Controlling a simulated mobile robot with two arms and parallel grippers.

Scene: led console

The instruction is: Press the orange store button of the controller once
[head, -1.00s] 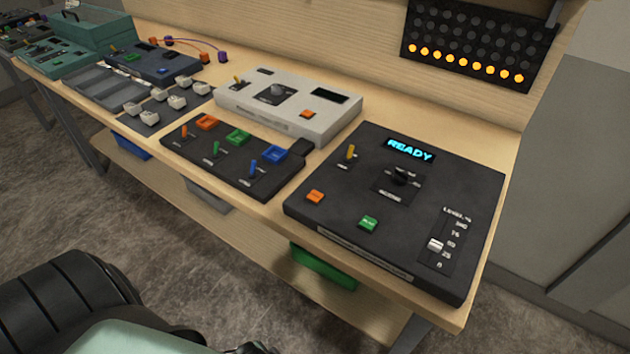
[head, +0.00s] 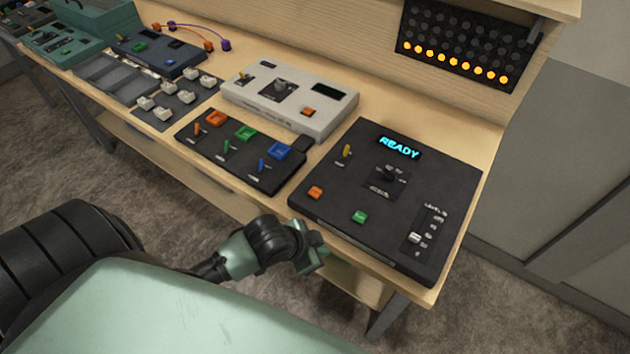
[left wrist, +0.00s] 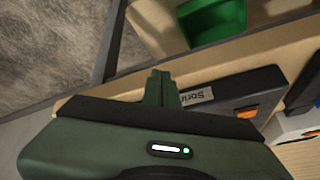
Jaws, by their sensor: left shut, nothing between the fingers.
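The controller (head: 440,185) is a dark slanted box at the right end of the bench, its display (head: 399,147) lit with READY. Its orange store button (head: 315,192) is at the front left of its top, left of a green button (head: 359,217). The orange button also shows at the edge of the box in the left wrist view (left wrist: 248,112). My left gripper (head: 318,258) is just off the bench's front edge, in front of the controller and apart from the button. Its fingers (left wrist: 161,86) are together and empty. My right gripper is out of view.
A black switch panel (head: 240,150) with three levers and a pale console (head: 290,98) stand left of the controller. A panel of lamps (head: 465,45) hangs behind, its bottom row lit amber. A green bin (left wrist: 213,20) is below the bench. Floor in front is clear.

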